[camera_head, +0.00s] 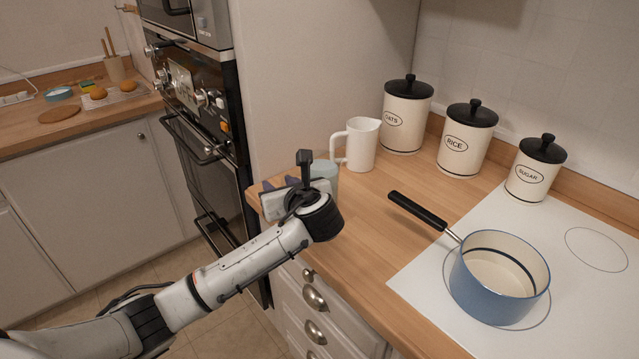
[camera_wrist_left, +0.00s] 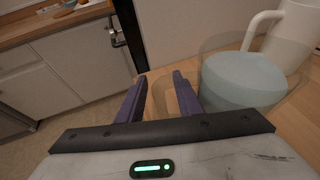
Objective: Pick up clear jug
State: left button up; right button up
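A clear see-through jug with a pale blue-green body inside (camera_wrist_left: 243,82) stands on the wooden counter, right of my left gripper (camera_wrist_left: 160,78) in the left wrist view. In the head view, part of the jug (camera_head: 326,172) shows behind my left wrist, near the counter's left edge; its lower part is hidden. My left gripper (camera_head: 278,184) has its two purple fingers apart, beside the jug. I see nothing firmly held between them. Whether a finger touches the jug, and where its handle is, I cannot tell. My right gripper is in neither view.
A white pitcher (camera_head: 361,144) stands just behind the jug. Canisters marked OATS (camera_head: 406,118), RICE (camera_head: 466,143) and SUGAR (camera_head: 533,175) line the wall. A blue pan (camera_head: 487,290) sits on the white hob (camera_head: 590,305). Wall ovens (camera_head: 195,110) rise at left. Counter between jug and pan is clear.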

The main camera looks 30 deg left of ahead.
pick_arm(q)
grip_shut()
dwell(0.5)
dwell(0.8)
jog(key=shift+r, duration=0.2)
